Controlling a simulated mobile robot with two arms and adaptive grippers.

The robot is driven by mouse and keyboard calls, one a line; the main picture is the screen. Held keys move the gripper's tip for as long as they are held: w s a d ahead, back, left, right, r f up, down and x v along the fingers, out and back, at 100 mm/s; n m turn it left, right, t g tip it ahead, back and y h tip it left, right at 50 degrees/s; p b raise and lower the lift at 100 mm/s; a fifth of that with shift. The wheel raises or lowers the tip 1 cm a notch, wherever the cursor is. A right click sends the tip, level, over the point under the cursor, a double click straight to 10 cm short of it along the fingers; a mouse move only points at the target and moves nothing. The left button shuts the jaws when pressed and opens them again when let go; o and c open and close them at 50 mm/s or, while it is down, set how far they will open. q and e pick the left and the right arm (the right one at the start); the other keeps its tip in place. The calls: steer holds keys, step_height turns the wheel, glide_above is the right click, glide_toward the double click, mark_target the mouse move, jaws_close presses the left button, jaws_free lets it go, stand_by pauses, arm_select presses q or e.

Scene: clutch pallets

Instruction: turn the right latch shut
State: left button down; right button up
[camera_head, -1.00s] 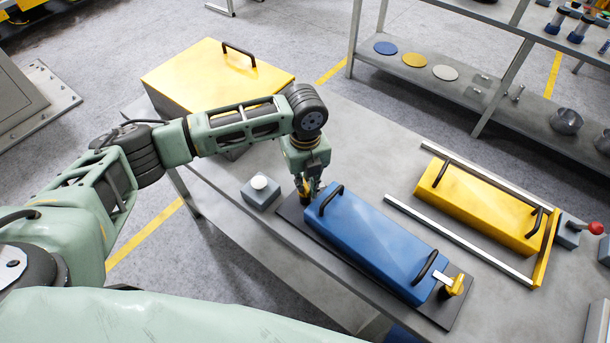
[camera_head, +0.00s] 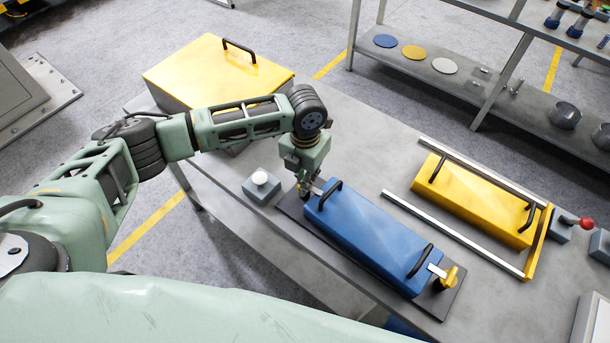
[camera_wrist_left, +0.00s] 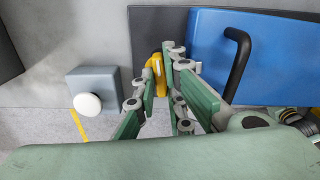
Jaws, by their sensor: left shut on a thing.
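A long blue box (camera_head: 365,237) with two black handles lies on a dark base plate (camera_head: 290,205) on the grey table. The right latch (camera_head: 447,278), with a yellow handle, stands at the box's right end by a pale metal strip. No gripper is near it. My left gripper (camera_head: 304,190) points down at the box's left end. In the left wrist view it is shut on the yellow handle of the left latch (camera_wrist_left: 157,75), which shows between the fingers (camera_wrist_left: 157,92). The head view mostly hides this handle. My right gripper is in neither view.
A grey block with a white button (camera_head: 260,178) stands left of the plate. A yellow box (camera_head: 470,200) lies between metal rails (camera_head: 450,235) on the right, near a red knob (camera_head: 586,223). A large yellow-lidded box (camera_head: 215,75) stands at the back left.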

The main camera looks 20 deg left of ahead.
arm_select(q)
steer(key=shift+m, duration=0.6)
steer(key=c, duration=1.8)
jaws_free()
step_height(320, 180, up, 12)
steer(key=shift+r, duration=0.1)
